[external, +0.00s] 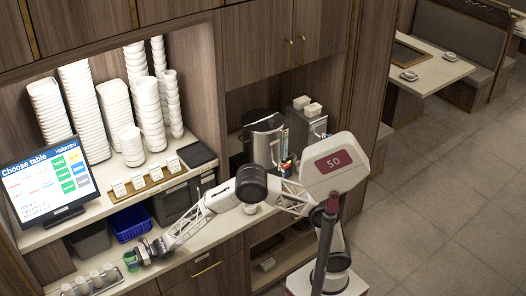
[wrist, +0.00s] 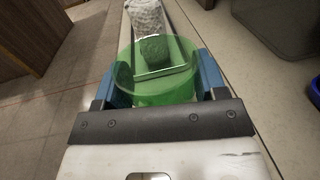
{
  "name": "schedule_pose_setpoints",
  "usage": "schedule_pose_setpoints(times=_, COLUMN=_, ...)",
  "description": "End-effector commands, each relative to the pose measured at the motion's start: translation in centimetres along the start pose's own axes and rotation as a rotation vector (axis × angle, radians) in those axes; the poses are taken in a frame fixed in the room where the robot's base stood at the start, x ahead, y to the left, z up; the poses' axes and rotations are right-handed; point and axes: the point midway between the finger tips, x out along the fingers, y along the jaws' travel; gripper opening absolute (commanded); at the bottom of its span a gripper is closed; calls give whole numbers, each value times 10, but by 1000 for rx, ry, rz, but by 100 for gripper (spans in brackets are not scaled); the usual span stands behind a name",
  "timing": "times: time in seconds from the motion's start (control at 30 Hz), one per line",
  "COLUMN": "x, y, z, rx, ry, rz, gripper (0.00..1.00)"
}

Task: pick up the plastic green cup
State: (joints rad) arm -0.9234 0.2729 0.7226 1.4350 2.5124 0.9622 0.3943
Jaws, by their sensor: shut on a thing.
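The green plastic cup (wrist: 158,88) is translucent and sits between the blue fingers of my gripper (wrist: 160,90) in the wrist view. The fingers press on its left and right sides. In the external view the green cup (external: 130,260) shows at the lower left, at the end of my arm, close to the counter's front edge. My gripper (external: 138,256) is shut on it there. I cannot tell whether the cup is lifted off the counter.
A tray (external: 108,285) with several small glasses (external: 95,276) is left of the cup. A blue bin (external: 130,222) and a grey bin (external: 88,240) sit behind. A touch screen (external: 48,183) stands at the left. Stacked white bowls (external: 82,110) fill the shelf above.

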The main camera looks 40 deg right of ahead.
Motion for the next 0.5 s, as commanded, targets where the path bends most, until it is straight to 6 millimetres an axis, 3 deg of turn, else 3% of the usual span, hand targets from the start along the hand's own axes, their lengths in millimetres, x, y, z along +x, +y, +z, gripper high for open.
schedule_pose_setpoints(times=0.27, x=0, y=0, z=18, rx=-1, ry=-2, rz=0, gripper=42)
schedule_pose_setpoints(times=0.4, x=0, y=0, z=37, rx=-1, ry=-2, rz=-1, gripper=42)
schedule_pose_setpoints(times=0.5, x=-10, y=5, z=36, rx=1, ry=0, rz=-1, gripper=42)
